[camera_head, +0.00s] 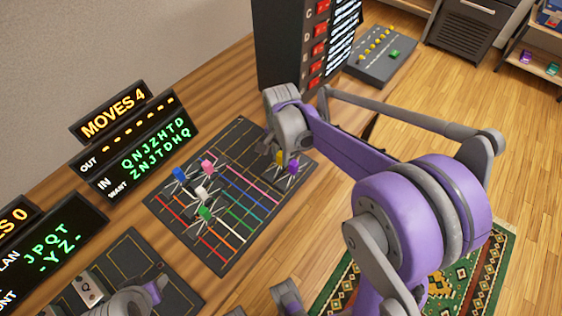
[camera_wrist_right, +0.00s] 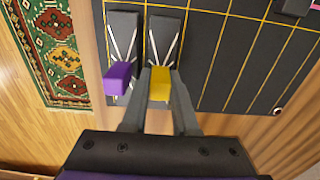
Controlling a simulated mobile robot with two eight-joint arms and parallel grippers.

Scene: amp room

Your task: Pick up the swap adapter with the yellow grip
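The swap adapter with the yellow grip (camera_wrist_right: 159,84) stands at the edge of the dark patch board (camera_head: 214,258), its dark body and pale wires showing beyond the grip. In the head view its yellow grip (camera_head: 280,158) is partly hidden by my right gripper (camera_head: 277,152). My right gripper also shows in the wrist view (camera_wrist_right: 160,78), one finger against each side of the yellow grip, with no clear gap. The adapter looks level with its purple neighbour, not visibly lifted. Part of my left gripper (camera_head: 140,297) shows at the bottom left; its fingers are not clear.
A purple-grip adapter (camera_wrist_right: 117,78) stands close beside the yellow one. Blue (camera_head: 178,173), pink (camera_head: 207,164), white (camera_head: 201,191) and green (camera_head: 205,213) adapters stand on the board. Display panels (camera_head: 134,148) stand behind it; a tall dark rack (camera_head: 283,50) rises at the back.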

